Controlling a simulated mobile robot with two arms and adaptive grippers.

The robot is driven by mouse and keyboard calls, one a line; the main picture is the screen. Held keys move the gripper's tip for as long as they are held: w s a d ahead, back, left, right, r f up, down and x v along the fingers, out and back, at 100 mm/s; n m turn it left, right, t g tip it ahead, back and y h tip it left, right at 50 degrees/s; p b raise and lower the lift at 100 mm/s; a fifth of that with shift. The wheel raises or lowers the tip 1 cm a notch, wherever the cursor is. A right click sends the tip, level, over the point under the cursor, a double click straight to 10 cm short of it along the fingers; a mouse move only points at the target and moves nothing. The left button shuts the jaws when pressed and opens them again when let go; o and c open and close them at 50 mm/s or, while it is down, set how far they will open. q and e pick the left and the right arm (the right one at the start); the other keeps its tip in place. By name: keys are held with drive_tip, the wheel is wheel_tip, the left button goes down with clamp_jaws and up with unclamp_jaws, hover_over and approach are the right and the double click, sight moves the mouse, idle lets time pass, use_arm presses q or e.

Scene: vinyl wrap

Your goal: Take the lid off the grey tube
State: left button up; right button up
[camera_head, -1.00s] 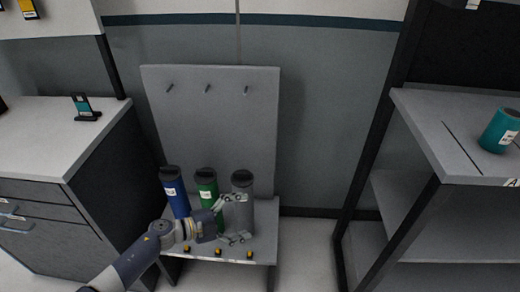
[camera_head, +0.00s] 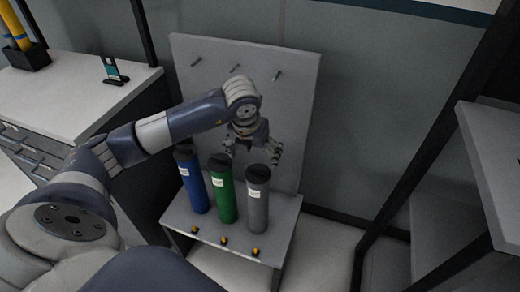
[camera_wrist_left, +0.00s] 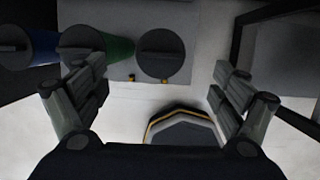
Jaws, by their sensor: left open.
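The grey tube (camera_head: 257,208) stands upright on a small grey stand, rightmost of three tubes. Its dark lid (camera_head: 258,172) is on its top. In the left wrist view the lid (camera_wrist_left: 160,53) shows from above as a round cap with a raised bar, lying between the two fingers but beyond their tips. My left gripper (camera_head: 252,158) is open and empty, pointing down above the tubes close to the grey one's lid. It also shows in the left wrist view (camera_wrist_left: 165,85). My right gripper is in neither view.
The green tube (camera_head: 222,196) and blue tube (camera_head: 195,190) stand left of the grey one, both lidded. The stand (camera_head: 284,212) has a back panel (camera_head: 295,110) with several pegs behind the tubes. A white-topped cabinet (camera_head: 75,95) is at left, a shelf unit (camera_head: 490,150) at right.

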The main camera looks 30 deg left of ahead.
sight(258, 168)
use_arm(q)
drive_tip(key=x, duration=0.8)
drive_tip(key=shift+d+f, duration=0.1)
drive_tip(key=shift+f, duration=0.4)
drive_tip(key=shift+c, duration=0.3)
drive_tip(key=c, duration=1)
drive_tip(key=shift+w+r+p, duration=0.1)
drive_tip(key=shift+r+p, duration=0.1)
drive_tip(key=shift+p, duration=0.1)
drive_tip(key=shift+r+p, duration=0.75)
drive_tip(key=shift+r, duration=0.65)
